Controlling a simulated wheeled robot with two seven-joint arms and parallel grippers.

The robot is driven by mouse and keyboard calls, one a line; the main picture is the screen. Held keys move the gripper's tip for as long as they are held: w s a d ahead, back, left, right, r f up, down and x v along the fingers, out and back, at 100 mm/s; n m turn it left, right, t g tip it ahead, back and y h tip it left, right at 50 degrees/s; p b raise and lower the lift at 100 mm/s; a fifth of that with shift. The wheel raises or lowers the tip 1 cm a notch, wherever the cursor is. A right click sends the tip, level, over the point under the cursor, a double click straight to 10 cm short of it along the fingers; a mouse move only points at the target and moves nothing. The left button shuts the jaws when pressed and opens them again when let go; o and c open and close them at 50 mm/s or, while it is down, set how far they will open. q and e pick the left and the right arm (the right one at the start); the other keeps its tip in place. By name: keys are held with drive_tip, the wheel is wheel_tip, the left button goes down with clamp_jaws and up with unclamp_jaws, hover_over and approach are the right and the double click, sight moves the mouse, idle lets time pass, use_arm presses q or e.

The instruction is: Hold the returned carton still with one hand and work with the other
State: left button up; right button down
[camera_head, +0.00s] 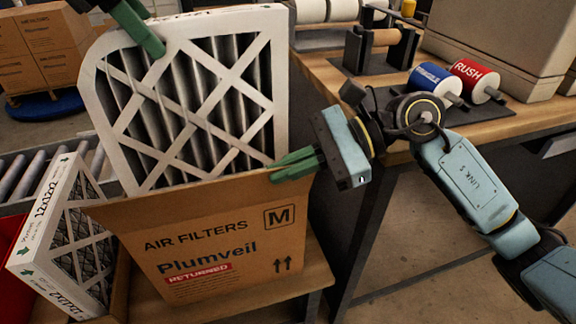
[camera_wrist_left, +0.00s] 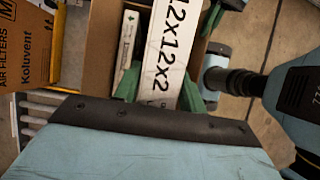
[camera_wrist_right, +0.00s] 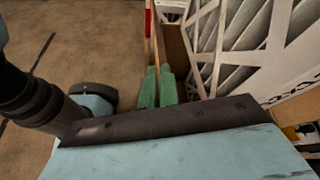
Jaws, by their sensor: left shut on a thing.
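The returned carton (camera_head: 215,235), brown with "Plumveil" and a red "RETURNED" label, stands open on a wooden bench. A white-framed pleated filter (camera_head: 200,100) with a lattice face stands tilted, its lower part hidden in the carton. Its upper left corner looks rounded off. My left gripper (camera_head: 150,40) is shut on the filter's upper edge, which reads "12x12x2" in the left wrist view (camera_wrist_left: 165,50). My right gripper (camera_head: 305,163) is at the carton's right rim, its fingers close on either side of the thin wall, which shows in the right wrist view (camera_wrist_right: 155,50).
Another filter (camera_head: 70,240) stands at the lower left, beside a red bin (camera_head: 12,250). A roller conveyor (camera_head: 25,175) runs behind. On the right bench are blue (camera_head: 435,80) and red (camera_head: 475,78) label rolls. An orange Koluvent carton (camera_wrist_left: 28,40) shows in the left wrist view.

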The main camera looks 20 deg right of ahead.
use_arm(q)
drive_tip(key=shift+r, duration=1.1)
use_arm(e)
drive_tip(key=c, duration=2.1)
unclamp_jaws()
drive_tip(key=o, duration=0.5)
drive_tip(key=shift+o, duration=0.2)
drive_tip(key=shift+d, duration=0.1)
drive_tip(key=v, duration=1.1)
drive_tip(key=shift+d+r, duration=0.2)
drive_tip(key=shift+d, duration=0.15)
